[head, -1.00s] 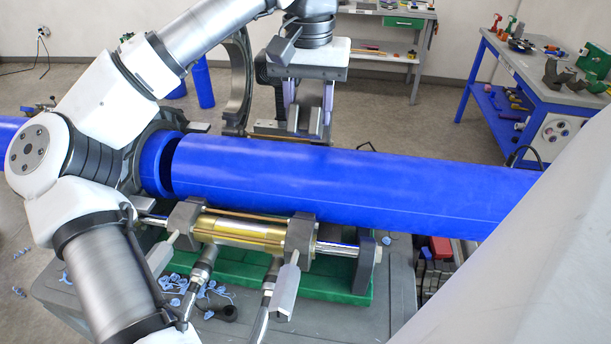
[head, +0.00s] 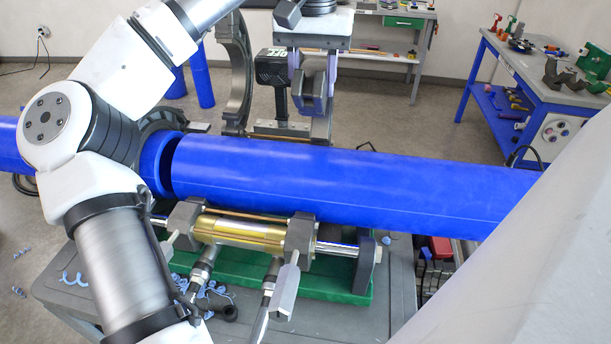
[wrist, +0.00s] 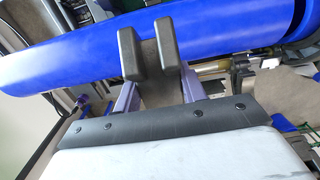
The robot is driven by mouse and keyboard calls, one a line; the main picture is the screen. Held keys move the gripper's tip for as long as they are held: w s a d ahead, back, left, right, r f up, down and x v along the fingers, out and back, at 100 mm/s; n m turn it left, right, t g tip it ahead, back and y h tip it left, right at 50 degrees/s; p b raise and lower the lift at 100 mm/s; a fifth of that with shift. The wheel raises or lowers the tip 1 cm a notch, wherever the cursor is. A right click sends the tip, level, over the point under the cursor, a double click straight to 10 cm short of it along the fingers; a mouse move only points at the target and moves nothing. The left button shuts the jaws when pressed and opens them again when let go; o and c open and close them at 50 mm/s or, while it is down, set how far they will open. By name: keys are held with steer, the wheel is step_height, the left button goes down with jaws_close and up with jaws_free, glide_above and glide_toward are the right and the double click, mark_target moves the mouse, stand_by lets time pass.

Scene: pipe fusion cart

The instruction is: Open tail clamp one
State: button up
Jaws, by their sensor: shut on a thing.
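The blue pipe (head: 350,182) lies across the head view, with a narrow gap at its left end by a blue ring-like pipe end (head: 155,165). My gripper (head: 312,100) is above and behind the pipe in the head view. In the wrist view its two dark finger pads (wrist: 149,55) are shut on a flat grey-brown piece (wrist: 152,85), which appears to be the upper half of tail clamp one. It is seen nearly edge-on and mostly hidden by my gripper. Another dark curved clamp half (head: 238,75) stands upright to the left of my gripper.
A brass-coloured cylinder (head: 240,232) with rods runs in front of the pipe over a green base (head: 345,285). Blue shavings (head: 208,292) lie on the cart. A blue bench (head: 530,75) with tools stands at back right, and another workbench (head: 385,45) at the back.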

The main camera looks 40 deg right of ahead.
steer(key=shift+w+d+r, duration=0.55)
steer(key=shift+w+d, duration=0.1)
steer(key=shift+d, duration=0.1)
steer(key=shift+w+d+r, duration=0.5)
steer(key=shift+w+d, duration=0.15)
steer(key=shift+d, duration=0.05)
steer(key=shift+w+d+r, duration=0.1)
steer(key=shift+w+d, duration=0.05)
steer(key=shift+w+d+r, duration=0.4)
steer(key=shift+w+d, duration=0.4)
steer(key=shift+d, duration=0.05)
steer(key=shift+w+d+r, duration=0.35)
steer(key=shift+w+d, duration=0.4)
steer(key=shift+d, duration=0.1)
steer(key=shift+r, duration=0.1)
